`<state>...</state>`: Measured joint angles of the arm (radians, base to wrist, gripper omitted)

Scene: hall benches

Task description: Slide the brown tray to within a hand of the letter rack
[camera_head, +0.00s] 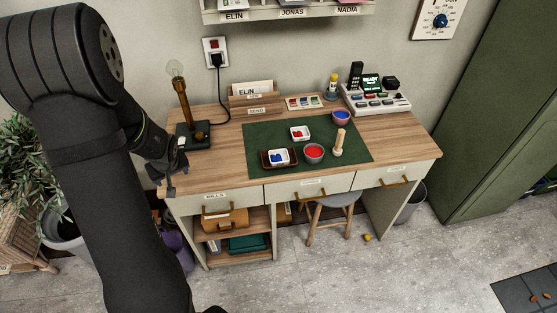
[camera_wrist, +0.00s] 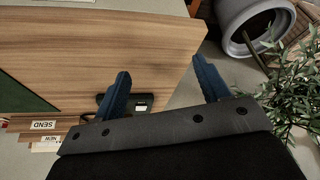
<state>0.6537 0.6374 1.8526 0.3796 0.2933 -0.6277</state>
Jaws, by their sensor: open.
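The brown tray (camera_head: 265,159) lies on the left front part of the green mat (camera_head: 262,136), with a white dish of blue pieces (camera_head: 279,158) in it. The wooden letter rack (camera_head: 244,104) stands behind the mat at its back left, holding cards. The rack's SEND label faces front, and part of the rack shows in the wrist view (camera_wrist: 15,125). A clear gap of mat and wood lies between tray and rack. My gripper (camera_head: 172,171) is open and empty at the desk's left edge, well left of the tray. Its fingers (camera_wrist: 160,75) show in the wrist view; the tray does not.
A bulb lamp (camera_head: 186,110) stands close to my gripper, left of the rack. On the mat are a red dish (camera_head: 300,133), a red bowl (camera_head: 314,152), a blue bowl (camera_head: 341,117) and a wooden stamp (camera_head: 338,146). A console (camera_head: 377,101) stands back right.

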